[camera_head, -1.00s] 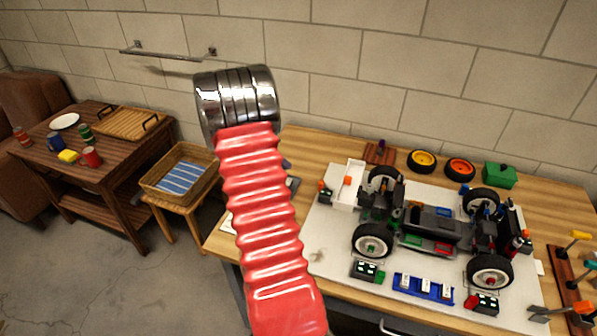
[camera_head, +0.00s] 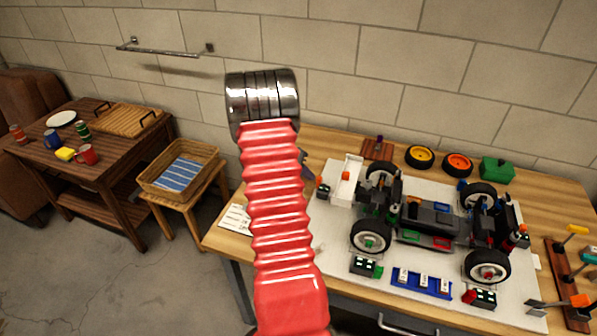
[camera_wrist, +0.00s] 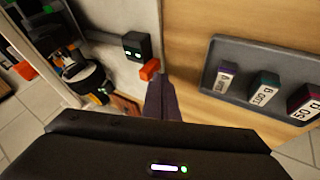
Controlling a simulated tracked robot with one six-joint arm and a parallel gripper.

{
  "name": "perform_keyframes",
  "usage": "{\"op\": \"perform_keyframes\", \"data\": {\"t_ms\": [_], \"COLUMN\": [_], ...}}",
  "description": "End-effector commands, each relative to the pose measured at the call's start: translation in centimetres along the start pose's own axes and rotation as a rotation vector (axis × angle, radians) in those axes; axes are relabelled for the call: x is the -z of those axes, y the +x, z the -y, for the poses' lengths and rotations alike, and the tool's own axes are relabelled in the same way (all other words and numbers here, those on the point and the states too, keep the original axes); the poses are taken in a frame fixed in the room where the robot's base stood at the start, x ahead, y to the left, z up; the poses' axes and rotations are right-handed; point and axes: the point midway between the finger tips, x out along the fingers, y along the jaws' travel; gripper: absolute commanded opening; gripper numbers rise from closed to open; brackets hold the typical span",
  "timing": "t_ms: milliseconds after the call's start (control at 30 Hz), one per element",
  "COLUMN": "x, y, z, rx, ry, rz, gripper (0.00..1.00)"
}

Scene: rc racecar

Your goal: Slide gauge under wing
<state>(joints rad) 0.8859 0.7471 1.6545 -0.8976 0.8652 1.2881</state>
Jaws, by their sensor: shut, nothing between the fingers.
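Several labelled gauge blocks sit in a grey tray in the wrist view: a purple one (camera_wrist: 226,78), a green one (camera_wrist: 263,90) and a red one (camera_wrist: 306,104). My gripper (camera_wrist: 160,84) is shut and empty, to the left of the tray and just below a small orange block (camera_wrist: 149,69). In the head view a white wing-like panel (camera_head: 346,183) stands at the left end of the racecar (camera_head: 430,222).
The car stands on a white board (camera_head: 335,250) on a wooden bench. A dark box with green lights (camera_wrist: 138,46) stands beside the orange block. Spare wheels (camera_head: 421,157), a green box (camera_head: 497,170) and a blue tray (camera_head: 421,285) lie around the car. A tool rack (camera_head: 568,275) stands at right.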

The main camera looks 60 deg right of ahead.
Motion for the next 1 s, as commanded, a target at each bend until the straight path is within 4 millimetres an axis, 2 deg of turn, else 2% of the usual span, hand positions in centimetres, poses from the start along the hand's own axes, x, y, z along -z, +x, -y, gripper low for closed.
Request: {"op": "perform_keyframes", "data": {"t_ms": [433, 733, 1000], "x": [0.0, 0.0, 0.0], "y": [0.2, 1.8, 2.1], "z": [-0.5, -3.5, -4.0], "rx": [0.0, 0.0, -0.004], "ry": [-0.001, 0.0, -0.001], "rz": [-0.001, 0.0, 0.0], "gripper": [0.0, 0.0, 0.0]}}
